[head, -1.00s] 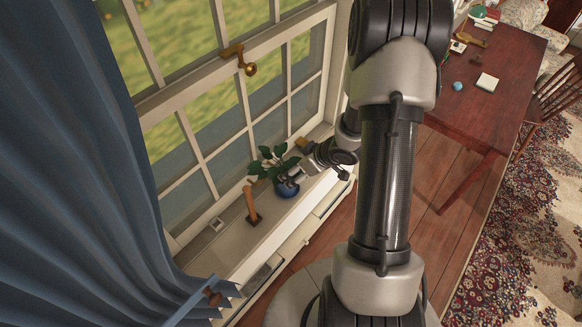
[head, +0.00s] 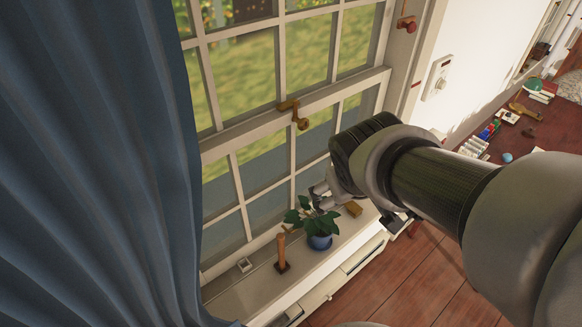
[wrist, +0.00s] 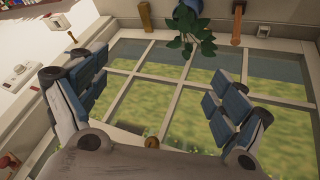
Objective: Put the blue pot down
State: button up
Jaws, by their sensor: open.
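The blue pot (head: 320,241) holds a green leafy plant (head: 312,220) and stands upright on the white window sill. My gripper (head: 318,194) is just behind and above the plant in the head view, partly hidden by leaves and by my arm. In the wrist view my gripper (wrist: 155,103) has its two fingers wide apart with nothing between them. The blue pot also shows at the top edge of the wrist view (wrist: 193,4), apart from the fingers, with its leaves hanging into the picture.
A wooden-handled tool (head: 282,252) stands left of the pot, and a small square item (head: 244,264) lies further left. A wooden block (head: 353,209) is to the right. The window (head: 250,130) with its brass latch (head: 296,114) is close behind; a blue curtain (head: 90,160) hangs left.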

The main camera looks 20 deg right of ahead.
jog(key=s+a+r+y, duration=0.2)
jog(key=s+a+y, duration=0.1)
jog(key=s+a, duration=0.7)
jog(key=shift+s+a+r+g, duration=0.2)
jog(key=shift+s+a+g, duration=0.05)
jog(key=shift+s+g, duration=0.2)
jog(key=shift+f, duration=0.1)
notch_tip(320, 180, down, 10)
jog(key=b, duration=1)
jog(key=shift+f+b, duration=0.15)
jog(key=shift+b, duration=0.15)
